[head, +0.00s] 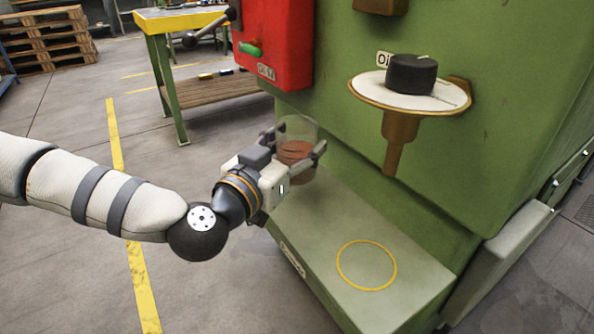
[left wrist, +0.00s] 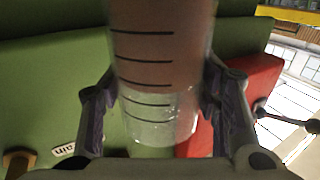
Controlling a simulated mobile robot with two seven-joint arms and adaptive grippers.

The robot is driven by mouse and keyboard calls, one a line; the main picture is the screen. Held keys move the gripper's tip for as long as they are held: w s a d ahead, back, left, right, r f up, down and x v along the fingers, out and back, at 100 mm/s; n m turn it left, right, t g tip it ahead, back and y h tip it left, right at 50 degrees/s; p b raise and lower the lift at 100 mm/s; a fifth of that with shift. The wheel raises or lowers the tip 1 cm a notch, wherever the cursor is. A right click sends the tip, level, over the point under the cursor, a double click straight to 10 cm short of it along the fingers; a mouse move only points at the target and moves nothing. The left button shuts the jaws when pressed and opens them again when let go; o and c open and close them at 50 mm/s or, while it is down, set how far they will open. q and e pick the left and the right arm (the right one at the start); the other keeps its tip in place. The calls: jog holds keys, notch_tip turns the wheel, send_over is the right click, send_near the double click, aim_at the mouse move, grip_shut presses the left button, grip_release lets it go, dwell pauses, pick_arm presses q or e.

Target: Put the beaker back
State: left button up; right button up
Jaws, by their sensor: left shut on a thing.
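The beaker (head: 296,150) is a clear vessel with brown-red contents. My left gripper (head: 300,152) is shut on it, with one finger on each side, and holds it upright beside the green machine, above the low green ledge. In the left wrist view the beaker (left wrist: 160,85) shows dark level lines between my left gripper's fingers (left wrist: 158,105). A yellow circle (head: 366,265) is marked on the ledge (head: 330,225), to the right of and below the beaker, and is empty. My right gripper is not in view.
A round plate (head: 408,98) with a black cylinder (head: 411,74) juts from the green machine (head: 480,150). A red box (head: 275,45) is behind the gripper. A yellow-topped table (head: 180,20) and pallets (head: 45,40) stand farther back.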

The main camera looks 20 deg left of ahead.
aim_at(296, 161)
pick_arm(q)
jog(key=f, duration=0.1)
jog(key=f+b, duration=0.1)
jog(key=f, duration=0.1)
jog(key=f+b, duration=0.1)
jog(key=shift+w+a+f, duration=0.2)
jog(key=shift+w+f, duration=0.05)
jog(key=shift+w, duration=0.15)
jog(key=shift+r, duration=0.25)
jog(key=shift+f, duration=0.15)
jog(key=o, duration=1.5)
jog(key=shift+c, duration=0.2)
jog(key=shift+r, duration=0.2)
jog(key=s+a+p, duration=0.2)
jog(key=s, duration=0.9)
jog(key=shift+s, duration=0.4)
jog(key=shift+a, duration=0.1)
